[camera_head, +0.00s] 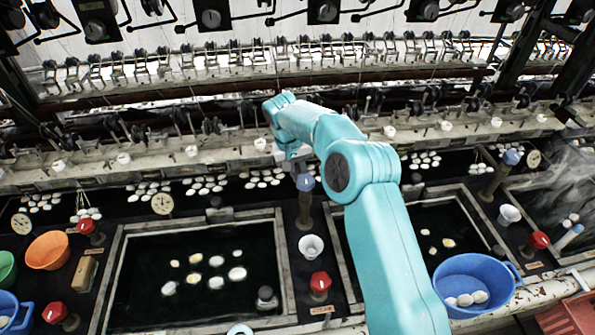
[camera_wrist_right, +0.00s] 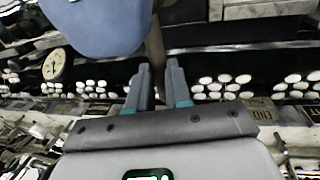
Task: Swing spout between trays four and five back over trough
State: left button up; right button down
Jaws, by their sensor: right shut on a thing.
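A spout with a blue-grey tip (camera_head: 305,183) and a brown upright pipe stands on the dark strip between two framed black basins. In the right wrist view its blue-grey part (camera_wrist_right: 95,25) fills the upper left, and the brown pipe (camera_wrist_right: 155,60) runs down between my fingers. My right gripper (camera_head: 298,155) reaches it from behind my teal arm, and in the wrist view the fingers (camera_wrist_right: 161,88) are shut on the spout. The left basin (camera_head: 118,270) holds several pale cocoons; my arm hides part of the right basin (camera_head: 480,225). My left gripper is out of view.
A white cup (camera_head: 311,246) and a red valve knob (camera_head: 320,283) sit just in front of the spout. A blue basket (camera_head: 475,278) stands at the right, an orange bowl (camera_head: 47,250) at the left. A reeling rack (camera_head: 250,65) crosses the back.

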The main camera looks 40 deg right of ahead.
jog(key=shift+w+d+r, duration=0.1)
jog(key=shift+w+r, duration=0.05)
jog(key=shift+r, duration=0.05)
jog(key=c, duration=1.2)
grip_release()
jog(key=shift+o, duration=0.7)
jog(key=shift+f, duration=0.1)
jog(key=w+a+r+p, duration=0.1)
jog(key=a+r+p, duration=0.2)
jog(key=r, duration=1.3)
jog(key=shift+p, duration=0.7)
jog(key=shift+w, duration=0.1)
